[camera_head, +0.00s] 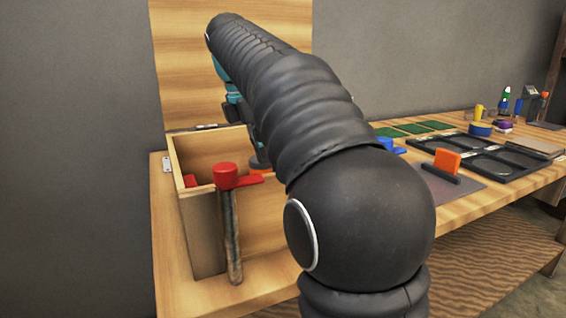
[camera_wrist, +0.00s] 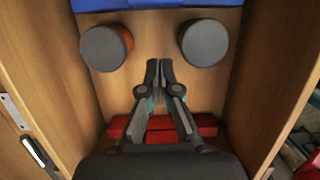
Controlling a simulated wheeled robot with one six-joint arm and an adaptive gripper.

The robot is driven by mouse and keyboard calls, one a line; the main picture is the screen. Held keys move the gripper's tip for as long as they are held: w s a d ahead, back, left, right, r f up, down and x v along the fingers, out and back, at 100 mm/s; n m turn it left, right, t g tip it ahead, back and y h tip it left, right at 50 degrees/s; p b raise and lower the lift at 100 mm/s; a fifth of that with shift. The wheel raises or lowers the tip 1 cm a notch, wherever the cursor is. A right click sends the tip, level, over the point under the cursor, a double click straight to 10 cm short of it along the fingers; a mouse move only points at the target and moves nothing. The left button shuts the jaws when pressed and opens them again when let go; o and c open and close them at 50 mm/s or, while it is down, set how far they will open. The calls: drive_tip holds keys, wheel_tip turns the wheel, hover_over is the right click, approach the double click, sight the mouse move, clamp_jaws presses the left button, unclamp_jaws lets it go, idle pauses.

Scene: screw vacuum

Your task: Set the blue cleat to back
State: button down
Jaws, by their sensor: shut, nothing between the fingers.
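In the wrist view, a blue part (camera_wrist: 150,5) crosses the top edge and is cut off by the frame; it looks like the blue cleat, but I cannot tell its full shape or setting. My gripper (camera_wrist: 159,66) is shut and empty, pointing toward it and apart from it in the picture, between wooden walls.
Two dark round-topped pieces (camera_wrist: 106,47) and (camera_wrist: 204,43) flank my fingertips. A red bar (camera_wrist: 205,122) lies behind the fingers. A red-headed upright handle (camera_head: 225,176) stands at the box front. An orange block (camera_head: 447,160) and black trays (camera_head: 480,150) are to the right.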

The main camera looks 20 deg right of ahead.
drive_tip(key=x, duration=0.3)
drive_tip(key=shift+f+b, duration=0.3)
drive_tip(key=shift+b, duration=0.05)
drive_tip(key=d, duration=0.2)
drive_tip(key=shift+d+r, duration=0.25)
drive_tip(key=shift+d, duration=0.75)
